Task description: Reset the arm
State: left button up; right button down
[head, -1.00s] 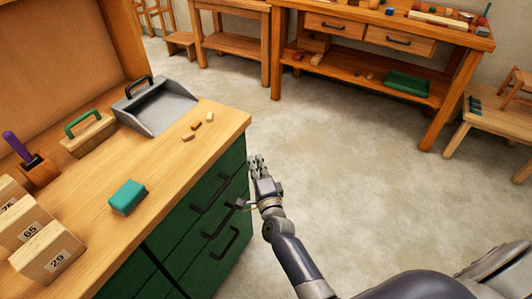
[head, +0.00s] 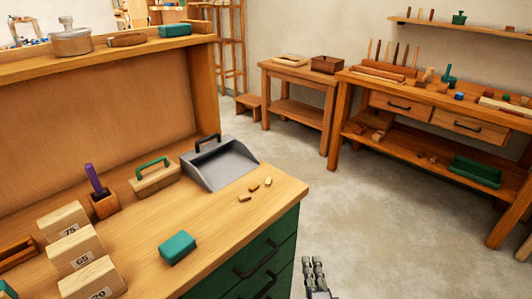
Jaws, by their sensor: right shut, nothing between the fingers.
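My right gripper (head: 315,276) shows at the bottom edge of the head view, just right of the green drawer cabinet (head: 278,246). Its fingers point up and are shut with nothing between them. The rest of that arm is below the picture. My left gripper is not in view.
The wooden worktop (head: 225,222) holds a teal block (head: 177,247), a grey dustpan (head: 218,164), a green-handled brush (head: 155,180), small wooden bits (head: 254,188) and numbered blocks (head: 75,252). Another workbench (head: 450,118) stands at the back right. The concrete floor (head: 370,205) between is clear.

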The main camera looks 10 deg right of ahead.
jog(key=s+a+f+n+g+y+p, duration=0.15)
jog(key=s+f+n+g, duration=0.4)
jog(key=f, duration=0.75)
jog(key=s+a+f+n+g+y, duration=0.25)
jog(key=s+f+n, duration=0.45)
jog(key=f, duration=0.7)
jog(key=s+d+f+n+g, duration=0.2)
jog(key=s+f, duration=0.3)
jog(key=s, duration=0.5)
jog(key=s+d+f+n+g+h+p, duration=0.1)
jog(key=s+d+f+n+g, duration=0.2)
jog(key=s, duration=0.8)
jog(key=s+d+f+n+g, duration=0.3)
jog(key=s+f, duration=0.4)
jog(key=s, duration=0.3)
jog(key=shift+s+f+n+g+h+p, duration=0.2)
jog(key=shift+f+n+g+h+p, duration=0.15)
jog(key=shift+n, duration=0.3)
